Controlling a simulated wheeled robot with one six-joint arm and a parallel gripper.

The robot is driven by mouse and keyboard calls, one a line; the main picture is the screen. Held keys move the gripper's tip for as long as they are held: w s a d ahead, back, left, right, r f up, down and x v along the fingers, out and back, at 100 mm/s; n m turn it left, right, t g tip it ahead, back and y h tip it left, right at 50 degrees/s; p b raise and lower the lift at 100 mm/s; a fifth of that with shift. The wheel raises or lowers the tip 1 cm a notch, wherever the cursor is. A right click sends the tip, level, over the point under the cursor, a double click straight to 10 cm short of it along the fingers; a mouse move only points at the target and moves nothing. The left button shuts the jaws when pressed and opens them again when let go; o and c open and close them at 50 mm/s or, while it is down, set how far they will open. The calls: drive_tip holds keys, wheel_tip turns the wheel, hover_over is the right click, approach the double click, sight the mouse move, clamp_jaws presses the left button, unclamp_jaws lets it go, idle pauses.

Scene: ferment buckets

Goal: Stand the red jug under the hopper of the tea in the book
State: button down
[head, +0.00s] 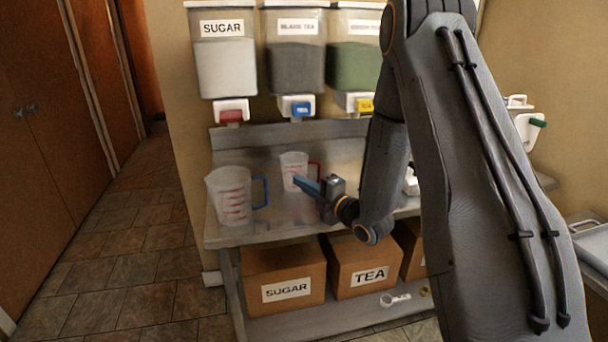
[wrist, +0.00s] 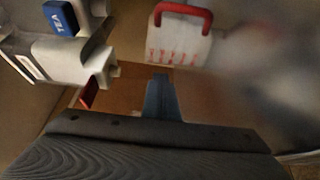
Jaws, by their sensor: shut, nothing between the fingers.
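The red jug (head: 293,172), clear with red marks and a red handle, stands upright on the steel shelf. In the head view it is below the blue tap (head: 297,106) of the black tea hopper (head: 295,60); I cannot tell how exactly it lines up in depth. A third hopper (head: 352,65) with green contents and a yellow tap (head: 364,104) is to the right, its label partly hidden by my arm. My gripper (head: 300,184) is shut and empty, just in front of the jug. The jug (wrist: 178,42) also shows in the wrist view, beyond my fingers (wrist: 160,97). No book is in view.
A larger jug with a blue handle (head: 229,196) stands left on the shelf (head: 225,235). The sugar hopper (head: 224,65) with a red tap is above left. Boxes labelled SUGAR (head: 283,270) and TEA (head: 367,265) sit below. Floor on the left is clear.

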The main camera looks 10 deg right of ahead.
sight(307, 169)
drive_tip(key=shift+w+d+p, duration=0.2)
drive_tip(key=shift+w+d, duration=0.15)
drive_tip(key=shift+w, duration=0.4)
drive_tip(key=shift+w+d+p, duration=0.2)
drive_tip(key=shift+w+d, duration=0.1)
drive_tip(key=shift+w, duration=0.45)
drive_tip(key=w+b, duration=0.1)
drive_tip(key=w, duration=0.1)
drive_tip(key=w+d+b, duration=0.1)
drive_tip(key=w, duration=0.1)
drive_tip(key=w+d+b, duration=0.1)
drive_tip(key=w+b, duration=0.1)
drive_tip(key=shift+w+f, duration=0.1)
drive_tip(key=shift+w+d, duration=0.1)
drive_tip(key=shift+w, duration=0.2)
